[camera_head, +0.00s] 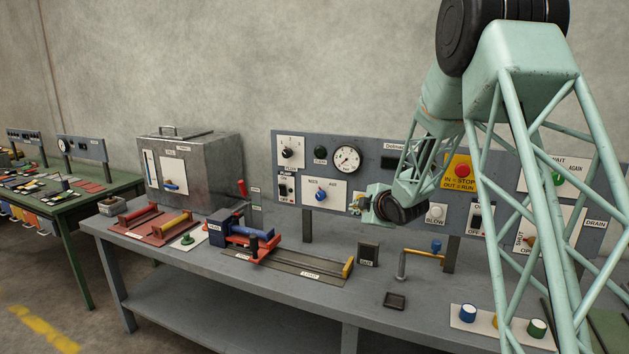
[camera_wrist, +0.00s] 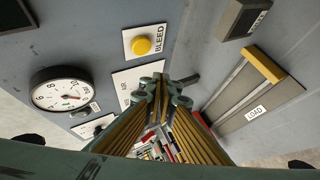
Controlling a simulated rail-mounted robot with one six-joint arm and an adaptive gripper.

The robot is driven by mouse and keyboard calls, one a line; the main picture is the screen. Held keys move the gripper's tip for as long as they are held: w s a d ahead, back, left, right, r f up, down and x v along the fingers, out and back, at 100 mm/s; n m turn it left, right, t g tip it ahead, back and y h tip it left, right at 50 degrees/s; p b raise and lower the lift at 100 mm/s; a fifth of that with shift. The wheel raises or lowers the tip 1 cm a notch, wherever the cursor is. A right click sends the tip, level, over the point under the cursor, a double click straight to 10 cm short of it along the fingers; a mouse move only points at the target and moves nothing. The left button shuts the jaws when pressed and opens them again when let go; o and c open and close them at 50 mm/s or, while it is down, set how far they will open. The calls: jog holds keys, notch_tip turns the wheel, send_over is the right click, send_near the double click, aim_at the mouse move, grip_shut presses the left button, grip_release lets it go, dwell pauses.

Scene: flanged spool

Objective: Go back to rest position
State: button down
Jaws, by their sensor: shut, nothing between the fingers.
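My gripper (camera_head: 358,204) hangs in the air in front of the panel at the back of the grey bench, right of a blue selector knob. In the wrist view its fingers (camera_wrist: 161,82) come together at the tips, with nothing seen between them. The mint-green arm folds down from the upper right and hides part of the panel. The gripper is apart from the bench top and its fixtures. Its fingers are small in the head view.
The panel (camera_head: 379,157) carries a gauge (camera_head: 346,159), knobs and a red stop button (camera_head: 462,170). Below stand a blue-and-red fixture (camera_head: 243,238), a load plate (camera_head: 300,270) and a crank-like handle (camera_head: 402,264). A metal box (camera_head: 190,172) stands left. The wall above the panel is clear.

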jog(key=s+d+r+m+g+h, duration=0.1)
jog(key=s+d+r+m, duration=0.3)
jog(key=s, duration=0.6)
jog(key=s+a+r+m+g+h, duration=0.1)
jog(key=s+r+m+h, duration=0.1)
jog(key=s+r, duration=0.65)
jog(key=s+d+r+m+g+h, duration=0.1)
jog(key=s+d+r+m+g, duration=0.2)
jog(key=s, duration=0.9)
jog(key=s+a+m+g, duration=0.1)
jog(key=s+m, duration=0.3)
jog(key=s, duration=1.8)
jog(key=s+a+m+g+y, duration=0.1)
jog(key=s+a+m+g, duration=0.1)
jog(key=s, duration=2.1)
jog(key=shift+s+a+f+m+g, duration=0.25)
jog(key=shift+a+f+m, duration=0.2)
jog(key=shift+a+m, duration=0.65)
jog(key=shift+w+a, duration=0.1)
